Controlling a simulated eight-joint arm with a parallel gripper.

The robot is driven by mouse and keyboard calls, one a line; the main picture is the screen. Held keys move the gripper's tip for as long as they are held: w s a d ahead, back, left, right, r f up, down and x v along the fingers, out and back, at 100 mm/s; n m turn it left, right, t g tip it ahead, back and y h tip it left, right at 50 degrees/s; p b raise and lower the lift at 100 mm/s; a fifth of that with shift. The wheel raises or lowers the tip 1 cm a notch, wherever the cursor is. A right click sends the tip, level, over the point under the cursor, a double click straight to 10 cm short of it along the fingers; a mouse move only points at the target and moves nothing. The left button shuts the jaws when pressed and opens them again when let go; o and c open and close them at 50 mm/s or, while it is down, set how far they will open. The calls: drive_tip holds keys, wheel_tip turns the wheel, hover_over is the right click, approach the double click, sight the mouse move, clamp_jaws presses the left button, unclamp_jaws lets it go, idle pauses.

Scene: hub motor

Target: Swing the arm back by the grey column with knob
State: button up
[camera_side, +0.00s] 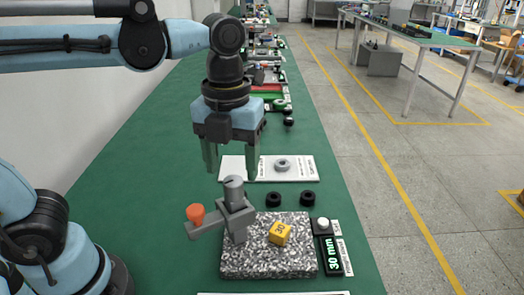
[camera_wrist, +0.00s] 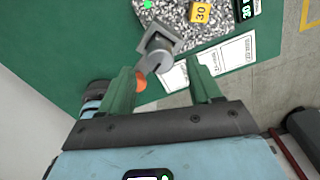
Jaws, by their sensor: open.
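The grey column (camera_side: 234,189) stands upright at the back left of a speckled stone plate (camera_side: 268,264). A grey clamp block (camera_side: 237,217) sits around it, and a grey arm (camera_side: 208,229) reaches left from there to an orange knob (camera_side: 196,213). My gripper (camera_side: 231,172) is open and empty, pointing down, with its green fingers behind and above the column top. In the wrist view the column (camera_wrist: 158,45) shows beyond the gap between the fingers (camera_wrist: 161,78).
A yellow block marked 30 (camera_side: 280,233) lies on the plate, right of the column. A black display reading 30 mm (camera_side: 331,257) is at the plate's right edge. Two black rings (camera_side: 307,198) and a white sheet with a grey ring (camera_side: 283,165) lie behind. Green table left is clear.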

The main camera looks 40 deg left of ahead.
wheel_tip(320, 180, up, 8)
drive_tip(key=shift+f, duration=0.15)
idle(0.5)
